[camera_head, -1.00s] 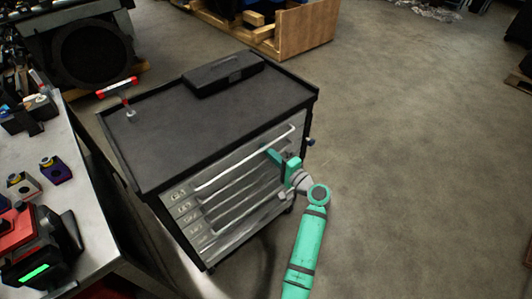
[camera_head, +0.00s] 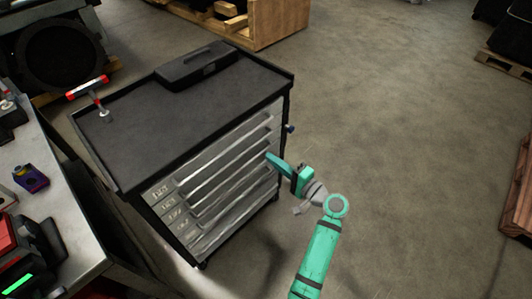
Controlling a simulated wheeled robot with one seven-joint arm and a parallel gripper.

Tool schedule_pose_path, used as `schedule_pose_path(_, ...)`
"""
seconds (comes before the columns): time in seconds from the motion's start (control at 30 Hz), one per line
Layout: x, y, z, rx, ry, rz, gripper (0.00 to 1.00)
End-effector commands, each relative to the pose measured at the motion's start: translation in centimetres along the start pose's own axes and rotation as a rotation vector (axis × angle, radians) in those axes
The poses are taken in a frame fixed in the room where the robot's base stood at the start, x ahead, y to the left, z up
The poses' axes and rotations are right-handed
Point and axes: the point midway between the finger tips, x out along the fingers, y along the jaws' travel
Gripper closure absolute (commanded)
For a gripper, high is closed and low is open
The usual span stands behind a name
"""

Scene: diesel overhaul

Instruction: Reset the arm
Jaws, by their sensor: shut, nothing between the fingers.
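My gripper (camera_head: 272,160) is green and shut, with nothing held. It is at the right part of the drawer fronts of a dark tool cabinet (camera_head: 215,115). Its tip overlaps the right end of the drawer handles (camera_head: 235,155) in the picture. I cannot tell whether it touches them. My green arm runs from the gripper down to the bottom edge of the picture. The drawers I can see look closed.
A workbench (camera_head: 60,225) with a purple block (camera_head: 30,178) stands at the left. A wooden crate (camera_head: 283,22) is behind. Open floor (camera_head: 410,130) lies at the right.

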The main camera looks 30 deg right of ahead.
Motion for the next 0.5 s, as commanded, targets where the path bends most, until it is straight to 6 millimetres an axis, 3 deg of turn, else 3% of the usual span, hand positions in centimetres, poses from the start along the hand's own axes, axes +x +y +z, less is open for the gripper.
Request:
schedule_pose_path(0.37,-0.9,0.1,0.3,0.0,-0.004,0.003,1.0)
schedule_pose_path(0.5,-0.9,2.3,1.5,-0.009,0.018,0.047,1.0)
